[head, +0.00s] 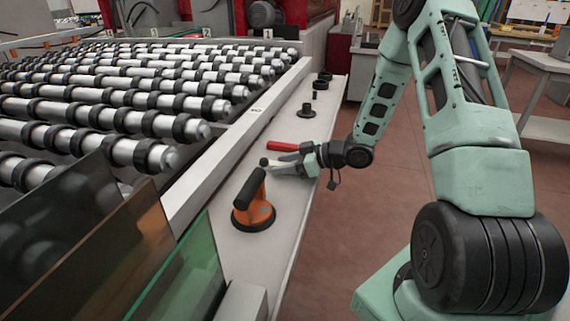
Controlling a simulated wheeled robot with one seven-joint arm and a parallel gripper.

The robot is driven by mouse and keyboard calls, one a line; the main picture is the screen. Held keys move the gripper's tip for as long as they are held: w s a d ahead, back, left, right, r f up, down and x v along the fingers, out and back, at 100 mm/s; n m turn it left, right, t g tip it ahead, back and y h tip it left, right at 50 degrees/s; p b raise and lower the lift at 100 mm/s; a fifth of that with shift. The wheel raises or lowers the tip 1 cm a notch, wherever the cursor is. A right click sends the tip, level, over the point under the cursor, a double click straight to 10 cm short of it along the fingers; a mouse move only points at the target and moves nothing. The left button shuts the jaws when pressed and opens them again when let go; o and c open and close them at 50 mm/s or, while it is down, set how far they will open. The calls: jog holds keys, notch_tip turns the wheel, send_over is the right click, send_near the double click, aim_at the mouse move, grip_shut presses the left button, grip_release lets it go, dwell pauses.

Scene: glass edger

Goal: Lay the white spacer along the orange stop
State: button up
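My gripper (284,165) is low over the grey ledge (232,238) beside the roller bed, pointing left. Its fingers are small here, and I cannot tell whether they are open or shut or hold anything. I cannot make out a white spacer; a pale piece at the fingers cannot be told apart from them. No clear orange stop bar shows.
A red bar-like tool (284,146) lies right behind my gripper. Several black round parts (306,110) stand farther back on the ledge. The roller bed (110,105) fills the left. Glass sheets (182,272) stand at front left. The ledge's front stretch is bare.

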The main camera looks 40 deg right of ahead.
jog(key=shift+r, duration=0.25)
jog(key=v, duration=1.2)
jog(key=shift+p, duration=0.4)
